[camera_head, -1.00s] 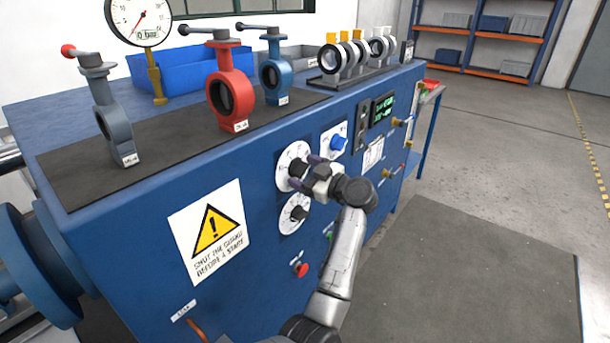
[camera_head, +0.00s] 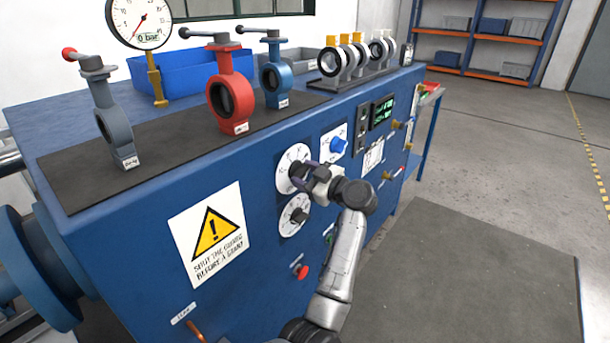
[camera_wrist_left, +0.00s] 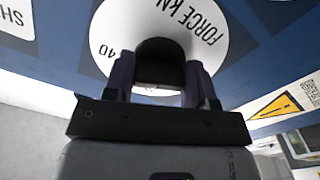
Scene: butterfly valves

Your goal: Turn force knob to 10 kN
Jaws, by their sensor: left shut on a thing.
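The force knob (camera_wrist_left: 160,62) is dark and sits on a round white dial marked FORCE kN (camera_wrist_left: 205,45) in the left wrist view. In the head view this dial (camera_head: 288,158) is the upper of two round dials on the blue front panel. My left gripper (camera_head: 304,174) is at that dial. In the wrist view its two purple-grey fingers (camera_wrist_left: 160,80) are shut on the knob, one on each side. The number 40 shows at the dial's edge, but the pointer and the rest of the scale are hidden. My right gripper is not in view.
A second dial (camera_head: 294,215) lies just below, with a red button (camera_head: 300,271) under it. A blue knob (camera_head: 338,145) and a green display (camera_head: 383,110) are to the right. Butterfly valves (camera_head: 232,100) stand on top of the bench. The floor at right is clear.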

